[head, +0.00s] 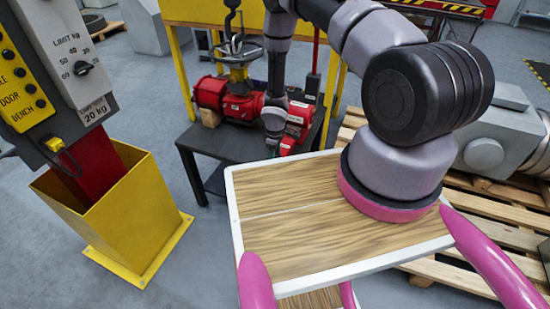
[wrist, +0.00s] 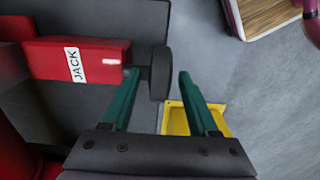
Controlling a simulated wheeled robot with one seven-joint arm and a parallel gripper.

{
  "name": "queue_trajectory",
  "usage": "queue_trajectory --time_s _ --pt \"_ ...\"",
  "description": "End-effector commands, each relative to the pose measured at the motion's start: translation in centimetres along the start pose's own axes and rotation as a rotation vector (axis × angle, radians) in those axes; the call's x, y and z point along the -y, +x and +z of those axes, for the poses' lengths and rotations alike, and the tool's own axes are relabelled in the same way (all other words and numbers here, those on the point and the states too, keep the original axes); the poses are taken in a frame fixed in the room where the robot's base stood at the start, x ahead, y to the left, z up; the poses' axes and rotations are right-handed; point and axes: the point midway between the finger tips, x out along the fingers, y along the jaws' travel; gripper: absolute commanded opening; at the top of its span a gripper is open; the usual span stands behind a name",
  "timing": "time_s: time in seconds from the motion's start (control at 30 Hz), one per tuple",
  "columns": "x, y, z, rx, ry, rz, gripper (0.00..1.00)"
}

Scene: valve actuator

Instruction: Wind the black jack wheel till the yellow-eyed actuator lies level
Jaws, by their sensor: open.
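The jack is a red box labelled JACK (wrist: 70,60) in the wrist view. Its black wheel (wrist: 160,72) shows edge-on at the right end of a short shaft. My gripper (wrist: 158,74) is open, with one green finger left of the wheel and the other right of it. Contact cannot be told. In the head view my gripper (head: 273,146) is low at the dark bench's front, small and partly hidden by my wrist.
The dark bench (head: 225,142) carries the red parts. A yellow bin (head: 125,215) and a control panel (head: 65,70) stand at left. My wood-topped base fills the front. A pallet (head: 500,225) with grey machinery is at right. Grey floor is open between bench and bin.

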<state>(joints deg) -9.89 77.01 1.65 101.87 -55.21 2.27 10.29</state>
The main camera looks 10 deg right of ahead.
Motion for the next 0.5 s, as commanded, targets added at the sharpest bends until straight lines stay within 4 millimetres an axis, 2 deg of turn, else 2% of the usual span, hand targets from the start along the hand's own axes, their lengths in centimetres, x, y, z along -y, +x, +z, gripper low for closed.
queue_trajectory --time_s 0.07,0.2,0.23,0.5 --pt "-0.01 -0.02 0.0 0.0 0.0 0.0 0.56" --pt "-0.01 -0.03 0.0 0.0 0.0 0.0 0.03" --pt "-0.01 -0.03 0.0 0.0 0.0 0.0 0.0" --pt "-0.02 -0.05 0.07 -0.012 0.0 0.0 0.0"
